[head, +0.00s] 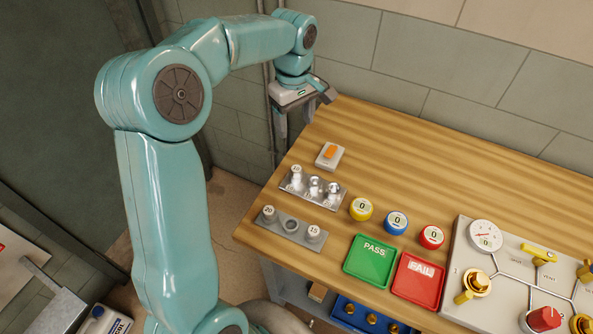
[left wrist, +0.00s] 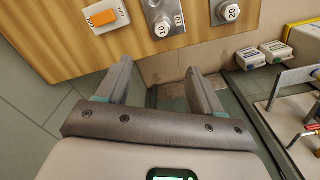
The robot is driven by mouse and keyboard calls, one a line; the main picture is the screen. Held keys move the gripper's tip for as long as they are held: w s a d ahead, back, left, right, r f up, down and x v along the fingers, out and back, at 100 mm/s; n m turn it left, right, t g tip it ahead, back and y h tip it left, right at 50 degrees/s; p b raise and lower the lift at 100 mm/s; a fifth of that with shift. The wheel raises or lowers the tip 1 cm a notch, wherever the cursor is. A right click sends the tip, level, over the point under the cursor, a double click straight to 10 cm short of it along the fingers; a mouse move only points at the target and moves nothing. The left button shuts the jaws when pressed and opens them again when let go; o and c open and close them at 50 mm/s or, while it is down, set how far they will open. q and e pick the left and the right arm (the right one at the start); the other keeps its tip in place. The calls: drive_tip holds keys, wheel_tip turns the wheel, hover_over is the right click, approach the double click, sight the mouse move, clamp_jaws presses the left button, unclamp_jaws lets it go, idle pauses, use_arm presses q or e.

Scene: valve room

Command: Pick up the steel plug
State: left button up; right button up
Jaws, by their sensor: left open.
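Several silvery plugs stand in two metal racks on the wooden bench. The far rack (head: 307,196) holds a plug marked 10 (head: 296,172) and two shiny metal plugs (head: 315,184). The near rack (head: 277,231) holds a plug marked 20 (head: 268,212) and one marked 15 (head: 313,233), with an open ring between them. I cannot tell which one is the steel plug. My left gripper (head: 295,112) is open and empty, beyond the bench's left edge, apart from the racks. In the left wrist view, its fingers (left wrist: 160,85) are spread, with plugs (left wrist: 164,24) beyond them.
Yellow, blue and red round pieces (head: 396,222), a green PASS tray (head: 349,268), a red FAIL tray (head: 402,293) and a valve panel (head: 461,248) lie rightward. The back of the bench is clear.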

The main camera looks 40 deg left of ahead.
use_arm(q)
drive_tip(key=shift+b, duration=3.15)
hover_over(296, 168)
drive_tip(key=shift+n, duration=0.4)
drive_tip(key=f, duration=1)
drive_tip(key=shift+w+a+f, duration=0.15)
drive_tip(key=shift+w, duration=0.2)
drive_tip(key=shift+s+f, duration=0.2)
drive_tip(key=shift+f, duration=0.4)
drive_tip(key=f, duration=0.4)
drive_tip(key=shift+s+d+f, duration=0.1)
drive_tip(key=shift+d+f, duration=0.1)
drive_tip(key=shift+f, duration=0.05)
drive_tip(key=shift+s, duration=0.1)
drive_tip(key=shift+c, duration=0.8)
clamp_jaws()
drive_tip(key=shift+r, duration=0.15)
